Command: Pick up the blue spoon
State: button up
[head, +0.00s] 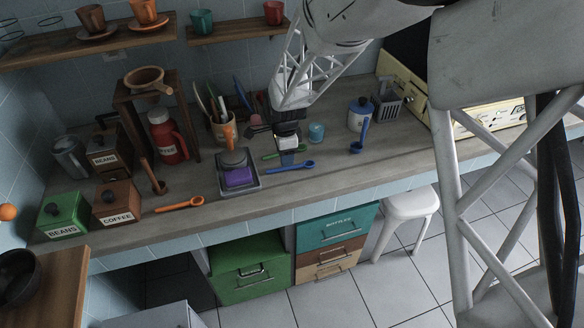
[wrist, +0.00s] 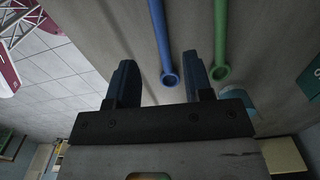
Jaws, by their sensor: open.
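The blue spoon (head: 290,168) lies flat on the counter near its front edge, with its round end to the right. In the wrist view the blue spoon (wrist: 160,38) runs down between my fingers, its round end nearest my palm. My gripper (head: 287,158) is open above the counter, just behind and over the spoon in the head view. In the wrist view my gripper (wrist: 158,62) has one finger on each side of the spoon, with nothing held. Whether the fingertips reach spoon height is unclear.
A green spoon (wrist: 221,35) lies close beside, just outside my right finger. A light blue cup (head: 316,132) stands nearby. An orange spoon (head: 180,204) lies farther left.

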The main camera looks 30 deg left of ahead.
aim_at(291, 168)
jog(key=shift+f, duration=0.1)
jog(key=shift+a+f, duration=0.15)
jog(key=shift+f, duration=2.35)
jog(key=shift+c, duration=0.2)
grip_shut()
